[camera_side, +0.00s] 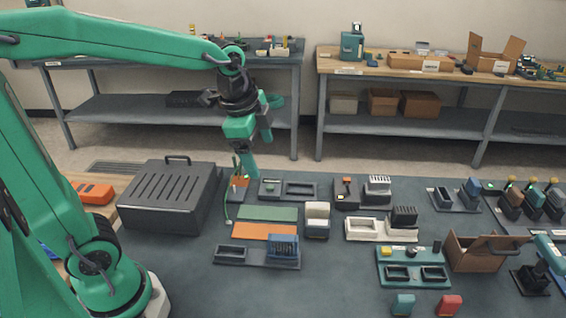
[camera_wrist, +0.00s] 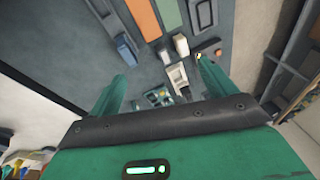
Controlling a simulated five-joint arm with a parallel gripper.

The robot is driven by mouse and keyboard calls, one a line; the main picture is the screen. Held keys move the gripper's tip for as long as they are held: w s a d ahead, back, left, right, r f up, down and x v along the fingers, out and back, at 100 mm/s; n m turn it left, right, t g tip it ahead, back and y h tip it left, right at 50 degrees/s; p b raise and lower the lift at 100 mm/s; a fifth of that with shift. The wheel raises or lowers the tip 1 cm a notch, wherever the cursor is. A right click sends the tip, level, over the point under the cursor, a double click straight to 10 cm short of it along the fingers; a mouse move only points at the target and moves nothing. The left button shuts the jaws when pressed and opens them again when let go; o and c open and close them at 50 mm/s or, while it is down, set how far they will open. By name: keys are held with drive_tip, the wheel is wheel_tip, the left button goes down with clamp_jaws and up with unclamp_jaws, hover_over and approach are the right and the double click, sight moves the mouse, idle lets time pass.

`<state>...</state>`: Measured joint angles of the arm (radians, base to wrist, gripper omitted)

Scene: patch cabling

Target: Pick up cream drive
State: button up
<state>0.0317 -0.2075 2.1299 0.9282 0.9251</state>
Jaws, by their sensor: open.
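The cream drive (camera_side: 317,211) stands upright in a small dark holder, just right of the green and orange strips in the side view. In the wrist view a pale block (camera_wrist: 181,45), which looks like the same drive, lies beyond and between the fingertips. My gripper (camera_side: 257,152) is open and empty. It is raised above the bench, to the left of and behind the drive in the side view, and apart from it. Both fingers of my gripper (camera_wrist: 161,72) show in the wrist view.
A black slotted case (camera_side: 170,195) stands at the left. A blue drive (camera_side: 284,246) stands in a dark tray in front. A white tray (camera_side: 362,227) with a dark drive is to the right. A teal tray (camera_side: 415,268) and an open brown box (camera_side: 474,253) stand farther right.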

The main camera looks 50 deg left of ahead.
drive_tip(key=w+d+f+m+g, duration=0.1)
drive_tip(key=w+f+m+g, duration=0.1)
drive_tip(key=w+f+m, duration=0.55)
drive_tip(key=m+g, duration=0.1)
drive_tip(key=m, duration=0.7)
hover_over(318, 207)
drive_tip(key=shift+n, duration=0.25)
drive_tip(key=f, duration=0.7)
drive_tip(key=shift+s+a, duration=0.15)
drive_tip(key=shift+s, duration=0.05)
drive_tip(key=shift+w+f+m, duration=0.3)
drive_tip(key=shift+f+m, duration=0.2)
drive_tip(key=shift+f, duration=0.15)
drive_tip(key=shift+f, duration=0.1)
drive_tip(key=shift+f, duration=3.75)
drive_tip(key=c, duration=1.1)
